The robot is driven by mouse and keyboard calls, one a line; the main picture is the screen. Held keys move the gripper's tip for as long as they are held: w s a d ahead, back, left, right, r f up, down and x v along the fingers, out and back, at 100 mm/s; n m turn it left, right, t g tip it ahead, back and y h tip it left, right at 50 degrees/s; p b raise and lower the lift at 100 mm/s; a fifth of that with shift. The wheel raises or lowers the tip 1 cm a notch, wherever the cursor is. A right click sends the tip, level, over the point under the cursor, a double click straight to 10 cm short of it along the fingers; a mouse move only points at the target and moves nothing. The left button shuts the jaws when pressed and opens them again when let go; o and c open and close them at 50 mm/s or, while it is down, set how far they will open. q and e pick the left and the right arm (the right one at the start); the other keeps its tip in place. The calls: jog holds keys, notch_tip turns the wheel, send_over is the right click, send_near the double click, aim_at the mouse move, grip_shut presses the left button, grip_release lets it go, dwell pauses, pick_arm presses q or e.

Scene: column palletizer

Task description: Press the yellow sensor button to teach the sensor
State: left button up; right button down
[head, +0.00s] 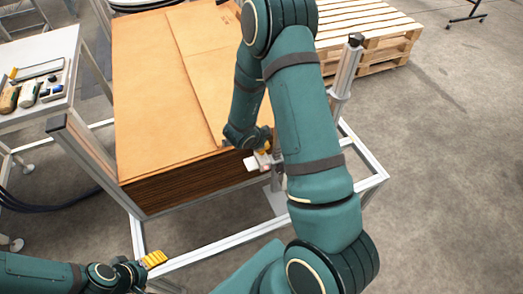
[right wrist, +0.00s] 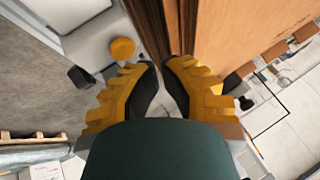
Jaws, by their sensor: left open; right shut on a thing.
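The yellow sensor button (right wrist: 122,48) is a round knob on a pale grey sensor housing (right wrist: 92,42), up and left of my right fingertips in the right wrist view. My right gripper (right wrist: 162,68) has its yellow, dark-padded fingers close together, beside the button and apart from it in the picture. What sits between them I cannot make out. In the head view my right gripper (head: 264,153) is at the stack's near right corner by a small white part (head: 251,163), and the button cannot be picked out there. My left gripper (head: 152,259) is open and empty at the lower left.
A tall stack of brown sheets (head: 160,90) stands inside a metal frame (head: 195,261), close to my right gripper. A side table (head: 45,50) with tools is at left. Wooden pallets (head: 370,30) lie at the back right.

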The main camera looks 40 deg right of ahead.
jog(key=shift+f, duration=0.1)
dwell(0.3)
jog(key=shift+f+b, duration=0.3)
jog(key=shift+f, duration=0.05)
jog(key=shift+f, duration=0.4)
dwell(0.6)
jog(key=shift+r, duration=0.2)
jog(key=shift+r+p, duration=0.55)
jog(key=shift+r, duration=0.1)
notch_tip(320, 180, up, 5)
jog(key=p, duration=0.4)
jog(key=shift+p, duration=0.35)
